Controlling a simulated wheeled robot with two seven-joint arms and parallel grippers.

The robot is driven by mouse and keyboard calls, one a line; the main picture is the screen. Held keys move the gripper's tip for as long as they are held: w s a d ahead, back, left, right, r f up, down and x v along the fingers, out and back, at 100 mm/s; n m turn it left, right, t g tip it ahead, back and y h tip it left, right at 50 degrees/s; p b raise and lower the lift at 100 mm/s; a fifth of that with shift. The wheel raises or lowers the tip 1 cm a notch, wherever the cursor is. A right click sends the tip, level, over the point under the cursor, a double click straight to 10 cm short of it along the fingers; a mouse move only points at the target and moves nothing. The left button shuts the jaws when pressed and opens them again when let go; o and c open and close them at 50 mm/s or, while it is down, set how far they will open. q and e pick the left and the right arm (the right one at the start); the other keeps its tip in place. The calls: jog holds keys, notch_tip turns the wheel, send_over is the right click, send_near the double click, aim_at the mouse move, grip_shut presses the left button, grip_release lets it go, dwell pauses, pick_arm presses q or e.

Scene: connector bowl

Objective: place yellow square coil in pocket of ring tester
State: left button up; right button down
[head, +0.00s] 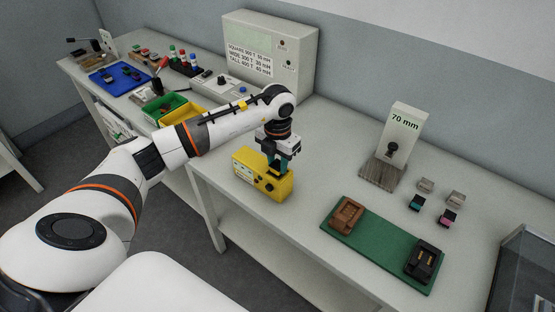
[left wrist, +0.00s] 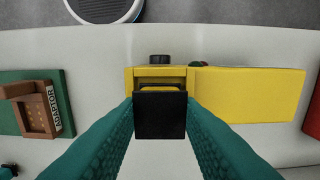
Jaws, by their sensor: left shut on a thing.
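The yellow ring tester (head: 248,173) stands on the table, with dials on its front face. It also shows in the left wrist view (left wrist: 250,92), with its pocket (left wrist: 160,74) at the left end. My left gripper (head: 277,168) points down at the tester's right end in the head view. Its teal fingers are shut on the square coil (left wrist: 160,115), whose black face shows with a thin yellow strip above it. The coil is over or at the pocket; its depth there cannot be told. In the head view the fingers mostly hide it. My right gripper is out of view.
A green mat (head: 375,241) with a brown holder (head: 346,215) and a black holder (head: 423,260) lies to the right. A 70 mm sign stand (head: 404,135) and several small blocks are behind it. Yellow (head: 178,117) and green bins stand left, near a large grey meter (head: 268,50).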

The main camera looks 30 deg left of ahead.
aim_at(278, 165)
pick_arm(q)
jog(key=shift+f, duration=0.15)
jog(key=o, duration=0.9)
jog(key=shift+o, duration=0.4)
notch_tip(278, 165, up, 12)
jog(key=b, duration=0.2)
